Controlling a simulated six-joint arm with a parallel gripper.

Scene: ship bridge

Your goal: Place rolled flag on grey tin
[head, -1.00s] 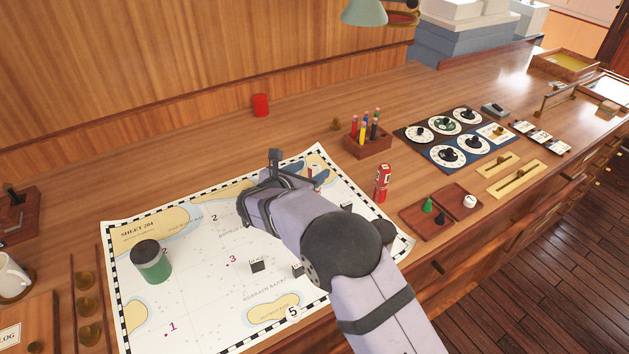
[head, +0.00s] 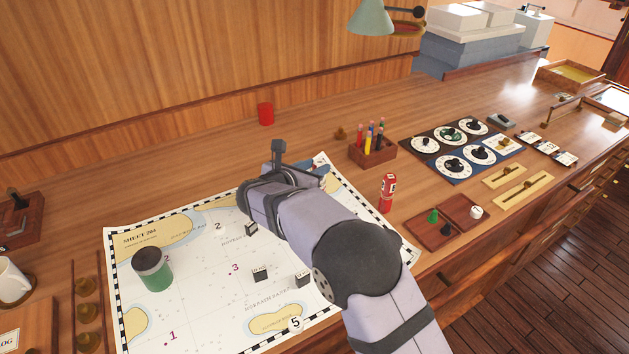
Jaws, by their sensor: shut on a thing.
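My gripper (head: 297,176) is over the upper right part of the chart, with its fingers mostly hidden behind my wrist. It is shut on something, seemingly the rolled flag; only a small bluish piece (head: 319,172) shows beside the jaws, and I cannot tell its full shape. I cannot make out a grey tin for certain; it may be behind my arm. A small grey box-like object (head: 500,121) lies far right, beyond the dials.
The chart (head: 190,317) carries a green cylinder with a dark lid (head: 153,271) and small dark cubes (head: 303,279). A red labelled cylinder (head: 388,194) and pencil block (head: 373,151) stand right of my gripper. Bare desk lies between.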

